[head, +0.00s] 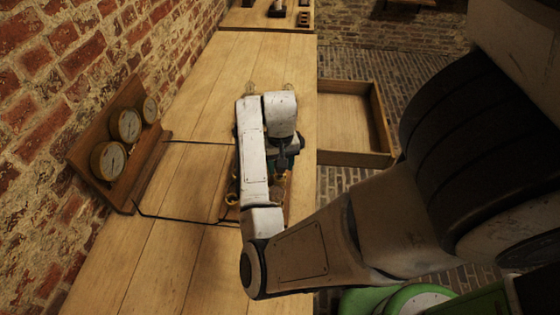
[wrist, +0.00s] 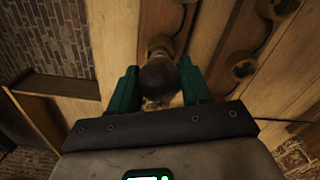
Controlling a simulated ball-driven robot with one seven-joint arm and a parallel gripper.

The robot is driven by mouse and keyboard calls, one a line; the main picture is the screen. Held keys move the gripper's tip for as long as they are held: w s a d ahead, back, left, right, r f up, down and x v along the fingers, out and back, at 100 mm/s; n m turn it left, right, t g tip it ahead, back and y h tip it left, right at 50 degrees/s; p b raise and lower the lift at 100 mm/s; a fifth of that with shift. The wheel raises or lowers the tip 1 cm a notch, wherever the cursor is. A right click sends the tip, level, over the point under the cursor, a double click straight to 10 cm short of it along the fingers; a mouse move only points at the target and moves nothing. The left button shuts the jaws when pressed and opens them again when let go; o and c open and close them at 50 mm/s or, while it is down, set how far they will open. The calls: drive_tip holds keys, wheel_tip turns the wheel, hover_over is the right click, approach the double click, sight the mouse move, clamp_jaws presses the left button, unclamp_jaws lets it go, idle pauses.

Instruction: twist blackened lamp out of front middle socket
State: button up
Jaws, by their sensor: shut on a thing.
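The blackened lamp (wrist: 158,76) shows in the wrist view as a dark round bulb between the two green fingers of my gripper (wrist: 160,88). My gripper is shut on it. A brass-coloured socket ring (wrist: 160,44) shows just beyond the lamp; I cannot tell whether the lamp is still seated in it. In the head view my arm covers the lamp and most of the socket board, and only a little of my gripper's green part (head: 290,160) shows.
More round sockets (wrist: 241,66) show to the right in the wrist view. Gauges on a wooden stand (head: 124,140) are at the bench's left. An open drawer (head: 376,118) juts out at right. Black wires (head: 172,218) cross the bench (head: 110,265). Bare bench lies left of my arm.

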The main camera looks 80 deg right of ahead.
idle(0.4)
drive_tip(key=shift+n+p, duration=2)
drive_tip(key=shift+n, duration=1.3)
drive_tip(key=shift+s+n, duration=0.1)
drive_tip(key=shift+n, duration=0.8)
drive_tip(key=n, duration=0.3)
drive_tip(key=shift+r, duration=0.55)
drive_tip(key=shift+r, duration=0.35)
drive_tip(key=shift+r, duration=0.35)
